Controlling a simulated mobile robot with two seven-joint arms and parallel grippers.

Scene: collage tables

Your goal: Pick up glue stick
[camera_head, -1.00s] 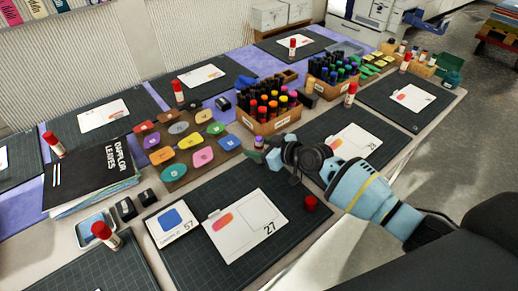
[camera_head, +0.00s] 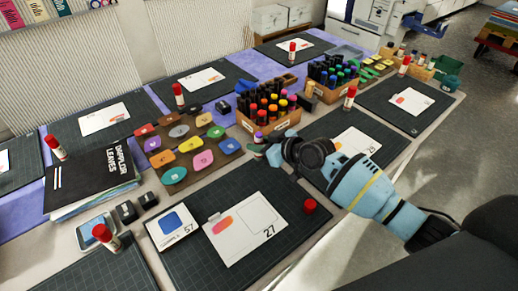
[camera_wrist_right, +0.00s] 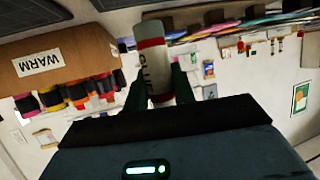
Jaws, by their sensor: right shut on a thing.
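My right gripper (camera_head: 262,152) is shut on an uncapped glue stick (camera_head: 259,138), just in front of the warm-marker box. Its tip shows purple in the head view, and the gripper hides most of its body. In the right wrist view the glue stick (camera_wrist_right: 150,58) is white with red bands and partly readable lettering. It sits between the two dark fingertips (camera_wrist_right: 161,88). I cannot tell how far it is off the table. A loose red cap (camera_head: 310,206) lies on the near dark mat. My left gripper is not in view.
The marker box (camera_head: 270,127), labelled WARM in the wrist view (camera_wrist_right: 38,62), stands close behind the gripper. A tray of coloured pieces (camera_head: 187,152) is to the left. Cards (camera_head: 240,228) lie on the near mat. Other capped glue sticks (camera_head: 349,97) stand around the table.

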